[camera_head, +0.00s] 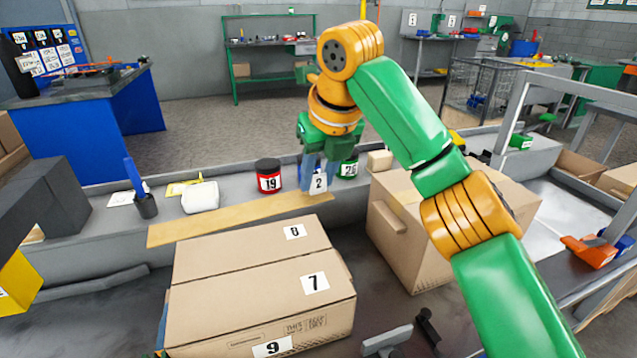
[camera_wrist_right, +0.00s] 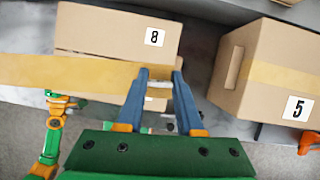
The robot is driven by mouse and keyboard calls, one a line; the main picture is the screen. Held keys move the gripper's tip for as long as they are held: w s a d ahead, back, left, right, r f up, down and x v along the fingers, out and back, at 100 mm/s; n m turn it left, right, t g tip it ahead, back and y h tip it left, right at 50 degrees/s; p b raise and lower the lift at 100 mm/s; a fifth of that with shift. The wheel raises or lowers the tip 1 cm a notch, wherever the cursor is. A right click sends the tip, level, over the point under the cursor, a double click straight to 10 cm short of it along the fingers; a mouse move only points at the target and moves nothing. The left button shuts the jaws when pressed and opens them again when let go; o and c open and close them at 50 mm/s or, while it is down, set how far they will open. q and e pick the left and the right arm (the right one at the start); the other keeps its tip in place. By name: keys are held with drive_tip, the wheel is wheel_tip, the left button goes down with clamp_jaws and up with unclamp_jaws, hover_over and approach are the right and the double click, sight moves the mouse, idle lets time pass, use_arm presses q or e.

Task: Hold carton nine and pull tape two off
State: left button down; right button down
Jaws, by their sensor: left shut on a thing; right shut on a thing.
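Carton nine (camera_head: 240,305) is a closed brown box with labels 7 and 8 on its top flaps and 9 on its front; it also shows in the right wrist view (camera_wrist_right: 105,35). Its top seam is bare. Tape two (camera_head: 230,218) is a long tan strip with a white 2 label. My right gripper (camera_head: 318,172) is shut on its right end, beyond the carton. The strip stretches left (camera_wrist_right: 70,73) and appears clear of the flaps. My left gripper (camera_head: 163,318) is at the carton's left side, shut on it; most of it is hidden.
Another carton (camera_head: 400,235) with tape and label 5 stands at the right. A dark box (camera_head: 45,200) is at the left.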

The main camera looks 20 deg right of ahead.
drive_tip(key=shift+r, duration=1.6)
use_arm(q)
drive_tip(key=c, duration=0.8)
unclamp_jaws()
drive_tip(key=s, duration=1.2)
drive_tip(key=shift+a, duration=0.35)
drive_tip(key=shift+w, duration=0.1)
